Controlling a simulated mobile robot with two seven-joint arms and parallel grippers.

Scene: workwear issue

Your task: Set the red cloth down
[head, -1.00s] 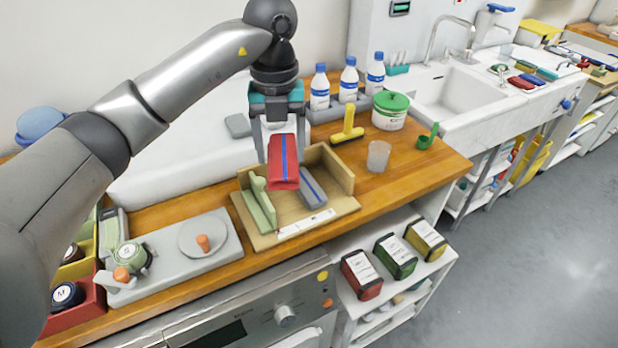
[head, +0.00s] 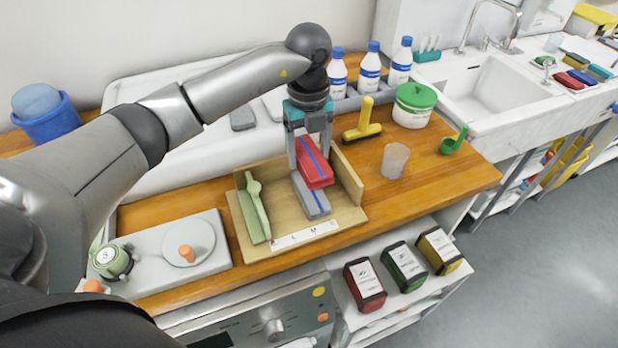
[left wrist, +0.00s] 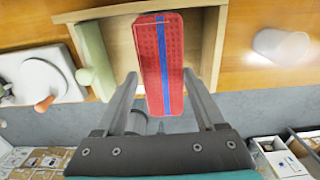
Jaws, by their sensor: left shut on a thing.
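The red cloth (head: 315,171), folded with a blue stripe, is held in my left gripper (head: 311,160) above the wooden tray. In the left wrist view the red cloth (left wrist: 158,45) reaches out between the two fingers of the left gripper (left wrist: 161,75). A grey folded cloth (head: 313,201) with a blue stripe lies in the tray (head: 283,222), partly hidden by the red one. I cannot tell whether the red cloth touches it. My right gripper is not in view.
A yellow-handled tool (head: 364,122), a clear cup (head: 394,161) and a green-lidded tub (head: 413,105) stand right of the tray. White bottles (head: 371,68) stand behind. A grey scale (head: 190,250) is at the left.

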